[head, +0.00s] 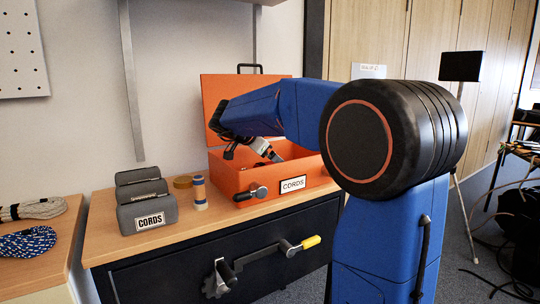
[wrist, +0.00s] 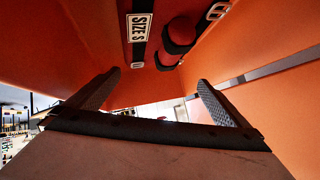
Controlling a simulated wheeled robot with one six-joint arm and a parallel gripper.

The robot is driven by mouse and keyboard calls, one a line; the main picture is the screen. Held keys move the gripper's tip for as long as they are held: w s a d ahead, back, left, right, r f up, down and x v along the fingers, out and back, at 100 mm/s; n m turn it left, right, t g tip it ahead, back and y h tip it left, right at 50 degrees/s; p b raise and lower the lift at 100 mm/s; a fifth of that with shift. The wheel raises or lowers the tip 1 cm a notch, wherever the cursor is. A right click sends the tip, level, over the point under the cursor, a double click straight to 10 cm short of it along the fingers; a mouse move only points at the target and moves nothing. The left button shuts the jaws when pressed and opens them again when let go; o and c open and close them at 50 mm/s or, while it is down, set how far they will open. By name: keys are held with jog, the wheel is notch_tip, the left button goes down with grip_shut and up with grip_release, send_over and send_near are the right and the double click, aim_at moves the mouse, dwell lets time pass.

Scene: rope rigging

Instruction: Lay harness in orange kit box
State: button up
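The orange kit box (head: 262,181) stands on the bench with its lid raised and a white CORDS label on its front. My gripper (head: 275,155) reaches down into the box in the head view. In the wrist view my gripper (wrist: 158,80) has its two fingers spread wide, with nothing held between them. The harness (wrist: 178,35) shows at the top of the wrist view against the orange box (wrist: 90,25), beyond the fingertips. It has red and black parts, metal buckles and a white SIZE S tag. The harness is not visible in the head view.
A grey CORDS organiser (head: 147,202) and small spools (head: 199,193) stand left of the box on the bench (head: 110,245). Coiled ropes (head: 28,242) lie on the left bench. A yellow-tipped handle (head: 311,242) sticks out from the dark cabinet front. A stand (head: 460,66) is at right.

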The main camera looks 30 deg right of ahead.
jog(key=shift+r, duration=0.5)
jog(key=v, duration=1.2)
jog(key=shift+r, duration=0.1)
